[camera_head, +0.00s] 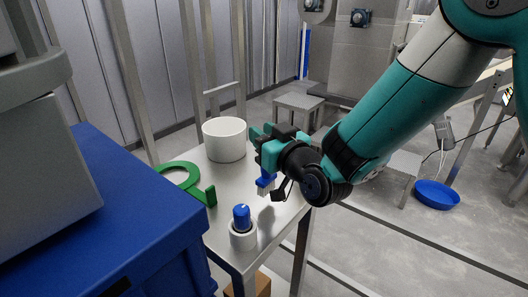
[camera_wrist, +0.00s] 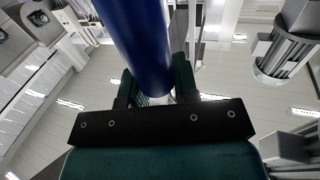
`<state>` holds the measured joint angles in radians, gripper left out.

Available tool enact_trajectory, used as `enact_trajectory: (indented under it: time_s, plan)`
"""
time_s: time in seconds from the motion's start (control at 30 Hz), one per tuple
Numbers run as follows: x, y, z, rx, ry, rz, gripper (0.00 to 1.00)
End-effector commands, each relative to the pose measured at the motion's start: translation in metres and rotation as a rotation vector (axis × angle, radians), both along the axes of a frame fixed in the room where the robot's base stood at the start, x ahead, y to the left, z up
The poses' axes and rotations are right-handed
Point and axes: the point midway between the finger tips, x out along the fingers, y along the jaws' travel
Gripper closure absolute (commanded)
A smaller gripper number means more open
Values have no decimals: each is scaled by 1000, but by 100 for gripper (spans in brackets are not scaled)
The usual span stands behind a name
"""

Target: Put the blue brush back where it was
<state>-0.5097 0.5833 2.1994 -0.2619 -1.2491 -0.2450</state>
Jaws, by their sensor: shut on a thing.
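My gripper (camera_head: 263,145) is above the steel table in the head view, shut on the blue brush. The blue brush (camera_head: 265,181) hangs below the fingers, with its pale lower end pointing down, apart from the tabletop as far as I can tell. Its upper part is hidden by the gripper. In the wrist view the blue handle (camera_wrist: 138,42) runs up between the gripper's two teal fingers (camera_wrist: 154,88).
A blue cabinet (camera_head: 120,215) with a grey machine (camera_head: 45,180) on it stands close at the left. A small grey stool (camera_head: 300,104) and a blue basin (camera_head: 436,195) on the floor are farther off. The tabletop between tub and cup is mostly clear.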

Motion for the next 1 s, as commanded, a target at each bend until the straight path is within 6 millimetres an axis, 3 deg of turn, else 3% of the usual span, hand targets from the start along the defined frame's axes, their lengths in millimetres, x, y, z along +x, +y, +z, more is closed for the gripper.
enact_trajectory:
  time_s: [0.03, 0.17, 0.43, 0.47, 0.57, 1.0]
  plan:
    - [1, -1, -15, -2, 3, -3, 100]
    - [1, -1, -34, -1, 2, -2, 100]
    - [0, 0, -35, -2, 3, -1, 100]
    - [0, -1, -36, -3, 4, -1, 68]
    - [0, 0, -36, -2, 3, -1, 47]
    - [-9, -7, -39, -1, 1, -1, 47]
